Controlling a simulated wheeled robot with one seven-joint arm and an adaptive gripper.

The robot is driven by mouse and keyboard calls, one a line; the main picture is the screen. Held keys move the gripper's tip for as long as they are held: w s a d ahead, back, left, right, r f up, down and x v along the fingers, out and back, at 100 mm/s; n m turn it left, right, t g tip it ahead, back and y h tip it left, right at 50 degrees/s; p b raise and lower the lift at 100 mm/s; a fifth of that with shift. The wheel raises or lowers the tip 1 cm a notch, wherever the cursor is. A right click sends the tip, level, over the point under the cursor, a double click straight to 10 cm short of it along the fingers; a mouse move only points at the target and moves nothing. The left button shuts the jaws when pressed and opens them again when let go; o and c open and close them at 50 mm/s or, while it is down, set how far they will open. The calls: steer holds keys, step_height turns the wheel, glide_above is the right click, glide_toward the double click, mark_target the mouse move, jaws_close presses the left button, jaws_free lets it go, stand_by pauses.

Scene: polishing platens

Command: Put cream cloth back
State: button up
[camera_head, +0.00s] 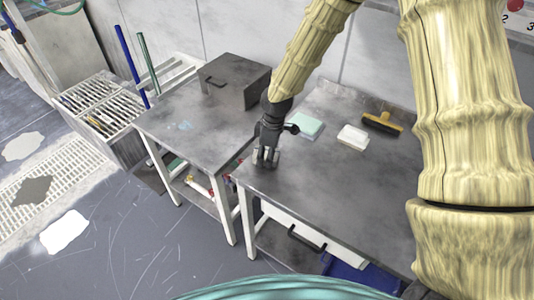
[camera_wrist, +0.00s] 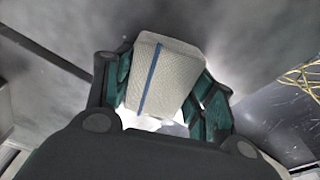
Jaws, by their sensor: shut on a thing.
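My gripper (camera_head: 265,160) is over the front left corner of the right-hand grey table (camera_head: 330,185), near the gap between the two tables. In the wrist view its two dark green fingers are shut on a folded cream cloth (camera_wrist: 160,78), one on each side. The cloth is block-shaped, with a woven texture and a blue stripe along it. In the head view the cloth is mostly hidden by the gripper, and I cannot tell whether it touches the tabletop.
A pale teal pad (camera_head: 304,125), a white block (camera_head: 353,139) and a brown-topped brush (camera_head: 382,123) lie toward the back of the right-hand table. A dark box with a handle (camera_head: 235,80) stands on the left-hand table (camera_head: 190,125). The right-hand table's front middle is clear.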

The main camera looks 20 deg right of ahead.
steer(key=shift+f, duration=0.15)
steer(key=o, duration=0.8)
steer(key=shift+o, duration=0.5)
steer(key=shift+f, duration=0.15)
steer(key=shift+r, duration=0.2)
step_height(320, 180, up, 12)
steer(key=d+b, duration=0.1)
steer(key=shift+s+d+r, duration=0.15)
steer(key=shift+s+r, duration=0.05)
steer(key=shift+s, duration=0.1)
